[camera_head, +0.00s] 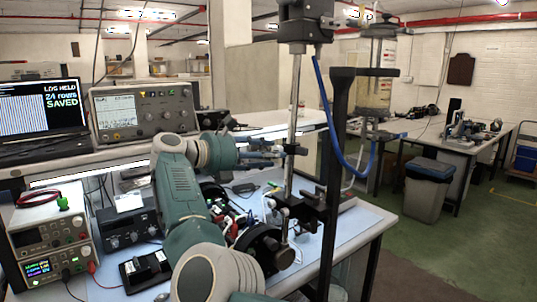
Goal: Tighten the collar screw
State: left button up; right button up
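A bright vertical rod (293,110) hangs from a dark block (305,20) at the top centre. A small dark collar (294,150) sits around the rod about halfway down. The collar's screw is too small to make out and may be hidden by the fingers.
Below are a clamp, cables and parts on the bench (362,225). An oscilloscope (145,110), laptop (40,110) and power supply (48,240) crowd the left. Open floor lies right.

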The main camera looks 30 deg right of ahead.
jog(key=shift+r, duration=0.1)
jog(key=a+r, duration=0.1)
jog(key=a, duration=0.6)
jog(key=shift+s+a, duration=0.2)
